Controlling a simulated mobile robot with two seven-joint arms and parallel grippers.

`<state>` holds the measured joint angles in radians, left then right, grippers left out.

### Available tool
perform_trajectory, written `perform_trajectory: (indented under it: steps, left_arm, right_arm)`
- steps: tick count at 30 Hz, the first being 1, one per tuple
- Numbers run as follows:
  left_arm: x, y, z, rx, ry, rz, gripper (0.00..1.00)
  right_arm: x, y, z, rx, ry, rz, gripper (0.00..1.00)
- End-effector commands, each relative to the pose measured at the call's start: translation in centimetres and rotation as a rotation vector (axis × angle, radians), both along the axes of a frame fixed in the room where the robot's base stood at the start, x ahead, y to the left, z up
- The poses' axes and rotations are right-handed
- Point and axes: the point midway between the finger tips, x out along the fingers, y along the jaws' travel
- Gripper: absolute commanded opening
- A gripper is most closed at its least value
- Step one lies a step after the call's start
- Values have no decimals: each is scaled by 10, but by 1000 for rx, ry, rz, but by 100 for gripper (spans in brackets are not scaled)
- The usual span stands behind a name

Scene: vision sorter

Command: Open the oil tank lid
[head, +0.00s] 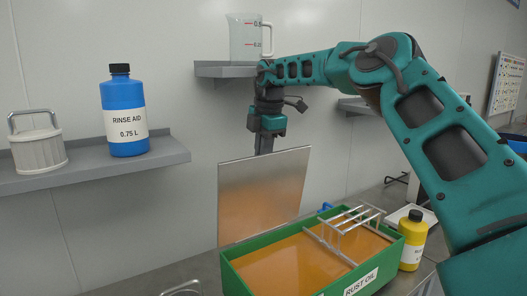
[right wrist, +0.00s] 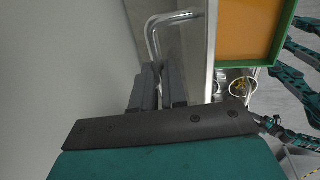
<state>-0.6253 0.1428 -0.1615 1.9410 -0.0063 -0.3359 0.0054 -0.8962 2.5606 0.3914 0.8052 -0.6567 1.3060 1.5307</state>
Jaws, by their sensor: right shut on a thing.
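The green oil tank (head: 240,268), labelled RUST OIL, holds orange oil and stands open. Its flat metal lid (head: 262,190) is raised, standing nearly upright along the tank's back left side. My right gripper (head: 264,143) is behind the lid's top edge, its fingertips partly hidden by the lid. In the right wrist view, the gripper (right wrist: 158,80) is shut on the lid's bent metal handle (right wrist: 153,38). The lid shows there edge-on (right wrist: 211,45) beside the tank's green rim (right wrist: 284,35). My left gripper is not seen.
A metal rack (head: 340,232) sits in the tank. A yellow bottle (head: 411,250) stands right of it. A left shelf (head: 100,168) holds a blue rinse aid bottle (head: 123,110) and a lidded container (head: 38,150). A measuring jug (head: 243,40) stands on a shelf behind my arm.

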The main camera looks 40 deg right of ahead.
Motion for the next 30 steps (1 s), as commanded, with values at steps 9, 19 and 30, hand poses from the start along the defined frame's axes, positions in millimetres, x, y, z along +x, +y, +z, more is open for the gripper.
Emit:
perform_trajectory:
  steps: [9,19,30]
  left_arm:
    - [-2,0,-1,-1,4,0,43]
    - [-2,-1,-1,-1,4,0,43]
    - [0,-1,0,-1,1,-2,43]
  right_arm:
    - [-1,0,-4,2,10,-1,35]
    - [-1,0,1,1,4,0,38]
    - [-15,2,71,3,0,0,38]
